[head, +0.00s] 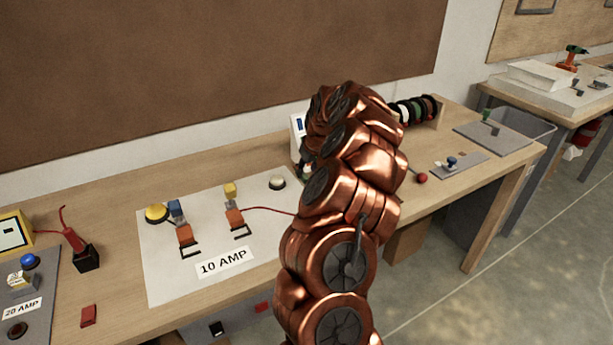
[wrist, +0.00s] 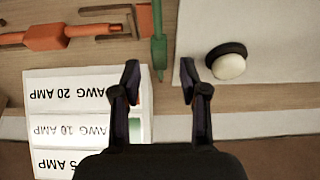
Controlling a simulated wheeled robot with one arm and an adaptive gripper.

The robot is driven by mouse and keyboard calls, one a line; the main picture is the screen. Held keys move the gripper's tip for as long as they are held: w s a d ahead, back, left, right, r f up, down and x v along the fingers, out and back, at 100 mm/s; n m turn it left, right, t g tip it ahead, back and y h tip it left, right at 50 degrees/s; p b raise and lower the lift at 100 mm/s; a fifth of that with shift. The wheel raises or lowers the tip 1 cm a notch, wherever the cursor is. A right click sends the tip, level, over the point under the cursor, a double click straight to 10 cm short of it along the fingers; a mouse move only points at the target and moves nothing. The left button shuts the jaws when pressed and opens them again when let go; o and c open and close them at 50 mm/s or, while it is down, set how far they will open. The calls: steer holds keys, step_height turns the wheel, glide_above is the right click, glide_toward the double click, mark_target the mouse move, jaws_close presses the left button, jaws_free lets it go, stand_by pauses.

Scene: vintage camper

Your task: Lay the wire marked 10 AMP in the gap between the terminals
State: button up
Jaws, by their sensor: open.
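The white board labelled 10 AMP (head: 265,250) lies on the bench in the head view. Two orange-and-dark terminals, left (head: 185,235) and right (head: 235,218), stand on it with a gap between them. A red lead runs from the right one behind my arm. In the wrist view, my gripper (wrist: 160,80) is open, with nothing visible held. A label block (wrist: 70,88) beside its left finger reads 20 AMP, 10 AMP and 5 AMP, upside down. I cannot make out the 10 AMP wire itself. My arm hides my gripper in the head view.
A green tapered thing (wrist: 158,45) lies just beyond the fingertips. An orange-red tool-like thing (wrist: 50,36) is at upper left. A dark-based white knob (wrist: 228,62) sits to the right. In the head view, spools (head: 415,108) stand behind my arm and a red-handled holder (head: 82,250) at left.

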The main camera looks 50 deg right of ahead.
steer(key=b+v, duration=0.2)
steer(key=v, duration=0.7)
steer(key=shift+b, duration=0.35)
